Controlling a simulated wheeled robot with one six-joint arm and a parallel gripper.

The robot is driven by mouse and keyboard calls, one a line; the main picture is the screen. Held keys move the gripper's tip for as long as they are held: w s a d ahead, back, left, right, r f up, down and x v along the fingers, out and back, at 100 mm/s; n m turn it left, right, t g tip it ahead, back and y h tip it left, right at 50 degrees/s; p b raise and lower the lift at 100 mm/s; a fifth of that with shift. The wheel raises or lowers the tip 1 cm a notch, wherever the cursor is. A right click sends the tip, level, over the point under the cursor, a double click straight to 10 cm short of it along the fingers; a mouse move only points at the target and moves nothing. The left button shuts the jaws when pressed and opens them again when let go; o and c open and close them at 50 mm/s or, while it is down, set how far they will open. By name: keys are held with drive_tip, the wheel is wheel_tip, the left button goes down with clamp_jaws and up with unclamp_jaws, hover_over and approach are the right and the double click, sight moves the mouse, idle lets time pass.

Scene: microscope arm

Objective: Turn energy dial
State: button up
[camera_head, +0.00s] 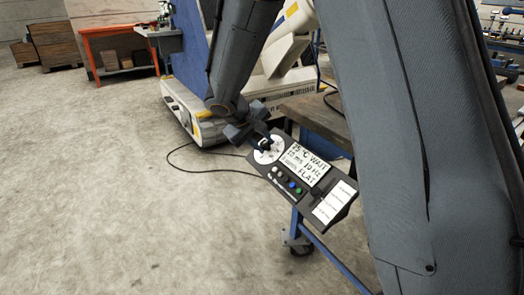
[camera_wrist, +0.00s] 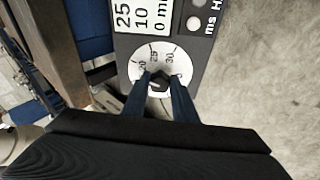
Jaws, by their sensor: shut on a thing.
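The energy dial is a dark knob (camera_wrist: 158,82) on a round white scale (camera_wrist: 157,60) marked with numbers such as 20, 25 and 30. It sits at the upper left of a dark control panel (camera_head: 278,183) in the head view. My gripper (camera_wrist: 160,86) reaches down onto the dial, with one finger on each side of the knob, shut on it. In the head view my gripper (camera_head: 263,142) covers part of the white scale. The knob's pointer direction is hard to read.
The panel carries white labels (camera_head: 329,203) and coloured buttons (camera_head: 291,186). A cable (camera_head: 205,169) runs along the floor. A large blue and white machine stands behind. Open concrete floor lies to the left.

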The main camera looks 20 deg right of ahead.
drive_tip(key=shift+s+f+m+b, duration=0.1)
drive_tip(key=shift+m+b, duration=0.3)
drive_tip(key=shift+b, duration=0.15)
drive_tip(key=o, duration=1)
drive_tip(key=shift+o, duration=0.2)
drive_tip(key=p+v, duration=0.1)
drive_tip(key=v, duration=0.7)
drive_tip(key=shift+s, duration=0.1)
